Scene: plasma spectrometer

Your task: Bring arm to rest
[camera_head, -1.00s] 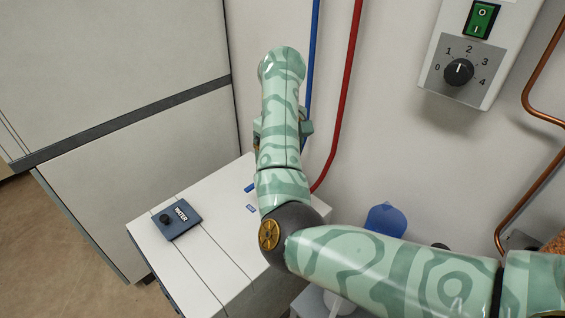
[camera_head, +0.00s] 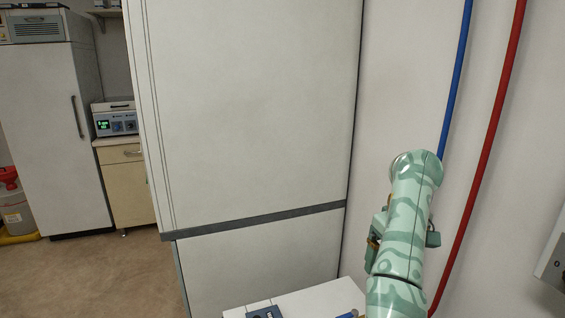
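My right arm (camera_head: 405,220), patterned in light and dark green, rises from the bottom edge at the right of the head view. Its rounded end (camera_head: 416,168) is in front of the bare wall. Small dark green parts (camera_head: 433,238) stick out on both sides behind the arm. They may belong to my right gripper, but its fingers are hidden and I cannot tell whether they are open or shut. The arm looks empty of any object, as far as it shows. My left arm and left gripper are not in view.
A white bench unit (camera_head: 318,300) with a dark blue box (camera_head: 265,312) is cut off at the bottom. A tall pale cabinet (camera_head: 250,110) stands behind it. Blue (camera_head: 457,85) and red (camera_head: 497,110) pipes run behind the arm. Open floor (camera_head: 110,275) lies left, before a fridge (camera_head: 55,130).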

